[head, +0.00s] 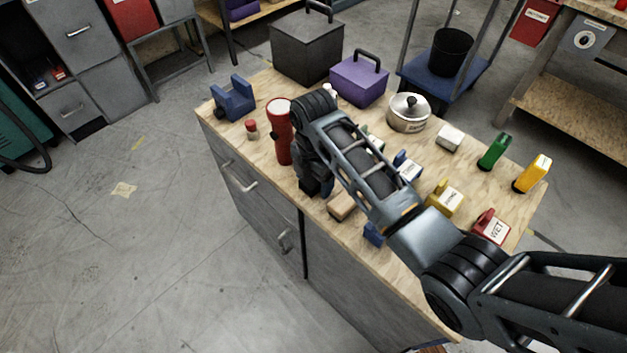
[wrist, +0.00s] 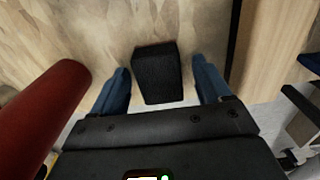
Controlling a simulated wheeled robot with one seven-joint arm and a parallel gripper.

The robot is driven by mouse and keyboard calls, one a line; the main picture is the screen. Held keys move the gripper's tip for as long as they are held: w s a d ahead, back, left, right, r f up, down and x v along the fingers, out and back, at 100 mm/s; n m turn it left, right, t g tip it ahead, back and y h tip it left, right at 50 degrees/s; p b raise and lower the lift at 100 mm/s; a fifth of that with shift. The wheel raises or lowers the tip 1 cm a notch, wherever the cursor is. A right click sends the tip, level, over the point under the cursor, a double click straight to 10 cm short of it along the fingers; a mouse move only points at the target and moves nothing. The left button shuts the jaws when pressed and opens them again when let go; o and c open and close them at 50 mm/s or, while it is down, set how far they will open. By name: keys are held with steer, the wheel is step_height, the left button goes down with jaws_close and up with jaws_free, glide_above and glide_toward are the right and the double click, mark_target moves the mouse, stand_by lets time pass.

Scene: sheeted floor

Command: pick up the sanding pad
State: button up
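A black block, which looks like the sanding pad (wrist: 158,72), lies on the wooden bench top in the wrist view. My gripper (wrist: 161,70) is open, with a blue finger on each side of the block and a gap on both sides. The block is not held. In the head view my gripper (head: 313,188) points down near the bench's front edge and hides the block. Whether the fingertips reach down to the bench top cannot be told.
A red cylinder (head: 281,130) stands close to the left of my gripper; it also shows in the wrist view (wrist: 42,118). A tan block (head: 341,206) lies just right. A pot (head: 408,113), purple box (head: 359,82) and several small items crowd the bench (head: 222,131).

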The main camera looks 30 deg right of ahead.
mark_target(313, 178)
steer(key=c, duration=1)
steer(key=shift+r, duration=0.65)
step_height(313, 178, up, 3)
steer(key=shift+w+f, duration=0.1)
steer(key=shift+f, duration=0.05)
steer(key=w+d+r, duration=0.1)
steer(key=d+r, duration=0.1)
steer(key=d, duration=0.1)
steer(key=w+d+r+b, duration=0.1)
steer(key=d+r, duration=0.1)
steer(key=d, duration=0.2)
steer(key=w+d+r+b, duration=0.1)
steer(key=d+r, duration=0.2)
steer(key=d, duration=0.1)
steer(key=shift+w, duration=0.4)
